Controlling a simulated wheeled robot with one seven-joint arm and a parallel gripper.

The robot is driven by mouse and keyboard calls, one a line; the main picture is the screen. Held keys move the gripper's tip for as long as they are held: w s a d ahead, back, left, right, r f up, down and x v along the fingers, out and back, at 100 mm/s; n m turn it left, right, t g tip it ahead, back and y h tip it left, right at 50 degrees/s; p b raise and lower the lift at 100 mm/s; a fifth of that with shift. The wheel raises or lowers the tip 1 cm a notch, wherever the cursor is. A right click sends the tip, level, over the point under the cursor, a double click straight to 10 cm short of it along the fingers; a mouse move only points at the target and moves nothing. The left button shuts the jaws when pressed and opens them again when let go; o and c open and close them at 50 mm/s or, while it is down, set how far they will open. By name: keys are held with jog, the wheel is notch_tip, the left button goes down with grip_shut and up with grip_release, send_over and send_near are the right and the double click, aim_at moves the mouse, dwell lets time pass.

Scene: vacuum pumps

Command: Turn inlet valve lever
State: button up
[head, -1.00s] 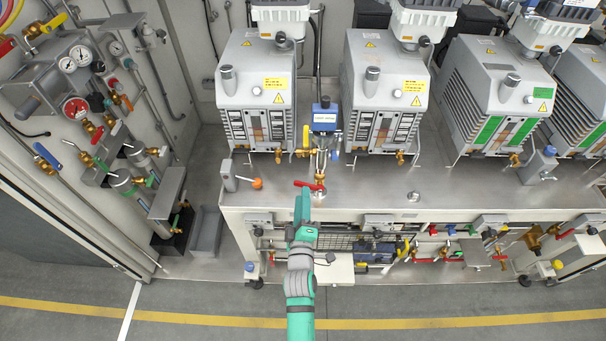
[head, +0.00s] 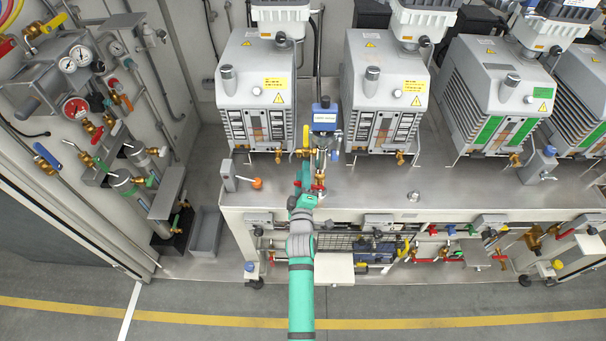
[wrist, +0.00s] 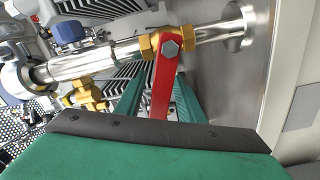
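The red valve lever (wrist: 165,88) hangs from a brass valve body (wrist: 167,44) on a shiny metal pipe (wrist: 95,62) in the wrist view. My gripper (wrist: 160,82) has its two green fingers on either side of the lever, with a gap seen between them and the lever. The fingers look open around it, not closed on it. In the head view my gripper (head: 304,168) is at the brass valve fitting (head: 320,178) at the front of the bench. There my gripper hides most of the lever.
Grey vacuum pumps (head: 257,75) stand in a row on the steel bench (head: 380,190). A blue-topped device (head: 325,115) rises just behind the valve. An orange-knobbed lever (head: 257,183) is to the left. Gauges and pipes line the left wall. The floor in front is clear.

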jog(key=c, duration=0.8)
jog(key=shift+d, duration=0.1)
grip_shut()
jog(key=f+n, duration=0.1)
jog(key=n, duration=0.1)
jog(key=f+n, duration=0.1)
jog(key=n, duration=0.1)
jog(key=shift+a+f, duration=0.2)
jog(key=shift+a, duration=0.15)
jog(key=shift+s, duration=0.1)
jog(key=o, duration=0.7)
grip_release()
jog(key=shift+o, duration=0.5)
